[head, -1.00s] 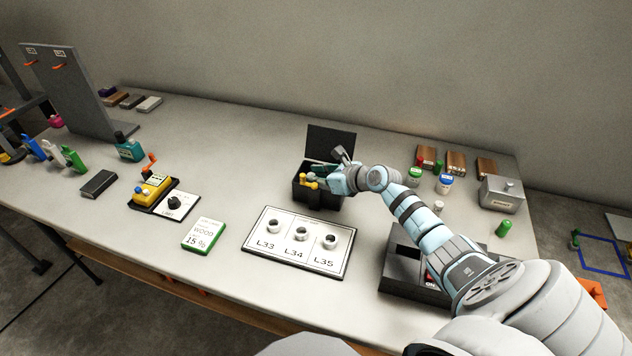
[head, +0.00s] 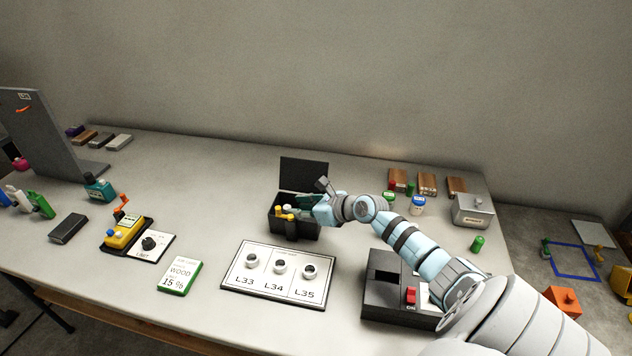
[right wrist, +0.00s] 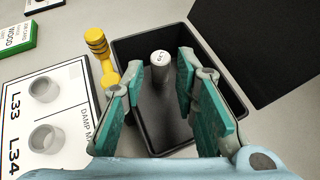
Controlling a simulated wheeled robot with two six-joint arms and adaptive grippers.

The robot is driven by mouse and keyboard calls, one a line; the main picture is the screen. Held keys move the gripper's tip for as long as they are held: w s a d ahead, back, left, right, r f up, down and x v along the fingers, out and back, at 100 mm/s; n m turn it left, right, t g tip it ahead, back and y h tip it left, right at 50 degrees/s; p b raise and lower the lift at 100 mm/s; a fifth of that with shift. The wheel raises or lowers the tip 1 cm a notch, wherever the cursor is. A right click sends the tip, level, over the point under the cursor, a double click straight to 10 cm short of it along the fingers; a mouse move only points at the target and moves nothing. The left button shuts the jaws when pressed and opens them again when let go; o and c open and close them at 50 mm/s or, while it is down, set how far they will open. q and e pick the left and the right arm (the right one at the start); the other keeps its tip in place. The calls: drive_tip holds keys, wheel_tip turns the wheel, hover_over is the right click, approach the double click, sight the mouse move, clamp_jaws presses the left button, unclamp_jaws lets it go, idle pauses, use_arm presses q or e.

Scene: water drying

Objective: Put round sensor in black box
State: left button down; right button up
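The black box (head: 303,231) stands open on the table behind the label board, its lid (head: 304,173) raised at the back. In the right wrist view I look down into the box (right wrist: 218,82). My right gripper (head: 308,203) is over the box. In the right wrist view its teal fingers (right wrist: 160,90) are spread, with clear gaps between them and the sensor. My left gripper is out of view.
A white board (head: 275,294) marked L33, L34 and L35 holds round fittings in front of the box. A yellow knobbed piece (right wrist: 104,62) is at the box's left side. A black case with a red switch (head: 388,297) is at right, under my right arm.

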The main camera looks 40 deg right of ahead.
drive_tip(key=p+v, duration=0.2)
drive_tip(key=v, duration=0.6)
drive_tip(key=shift+s+r, duration=0.2)
drive_tip(key=shift+s, duration=0.05)
